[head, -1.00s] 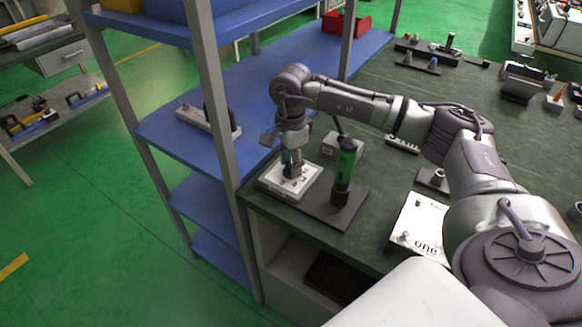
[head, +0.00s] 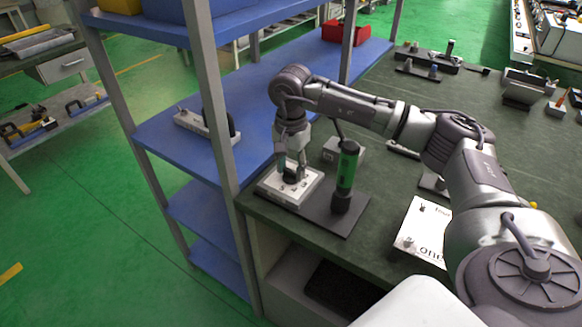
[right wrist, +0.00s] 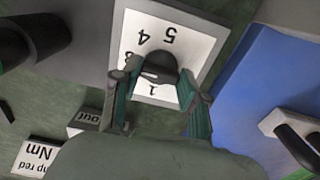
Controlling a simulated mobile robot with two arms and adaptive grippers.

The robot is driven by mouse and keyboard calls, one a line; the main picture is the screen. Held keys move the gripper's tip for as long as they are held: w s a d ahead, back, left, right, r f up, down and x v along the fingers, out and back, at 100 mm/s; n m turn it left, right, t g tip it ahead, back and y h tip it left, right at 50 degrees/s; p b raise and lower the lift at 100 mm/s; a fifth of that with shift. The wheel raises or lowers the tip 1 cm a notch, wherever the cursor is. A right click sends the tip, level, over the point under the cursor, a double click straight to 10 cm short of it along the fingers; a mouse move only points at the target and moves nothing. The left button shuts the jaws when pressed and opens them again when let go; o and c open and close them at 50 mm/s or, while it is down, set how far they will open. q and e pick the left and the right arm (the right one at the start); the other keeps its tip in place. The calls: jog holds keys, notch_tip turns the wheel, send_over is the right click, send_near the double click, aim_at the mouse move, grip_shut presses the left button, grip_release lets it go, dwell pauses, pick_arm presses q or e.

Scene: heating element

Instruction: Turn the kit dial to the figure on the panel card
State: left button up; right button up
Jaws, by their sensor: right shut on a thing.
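The kit dial is a dark knob (right wrist: 152,68) on a white face (right wrist: 190,42) printed with figures; 5, 4 and 1 show in the right wrist view. In the head view this white dial box (head: 308,191) sits at the near left corner of the bench. My right gripper (head: 289,176) points down over it, its two fingers closed about the knob in the right wrist view (right wrist: 157,82). A white card (head: 421,232) with black print, "one" among it, lies to the right, partly hidden by my arm. My left gripper is out of view.
A green cylinder (head: 347,168) stands on a dark base plate (head: 337,217) just right of the dial box. A grey box (head: 342,150) is behind. A blue shelf rack (head: 225,175) with a grey post stands close on the left.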

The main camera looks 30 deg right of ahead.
aim_at(291, 171)
jog(key=shift+r, duration=0.1)
jog(key=o, duration=1.1)
jog(key=shift+o, duration=0.2)
notch_tip(291, 171, up, 12)
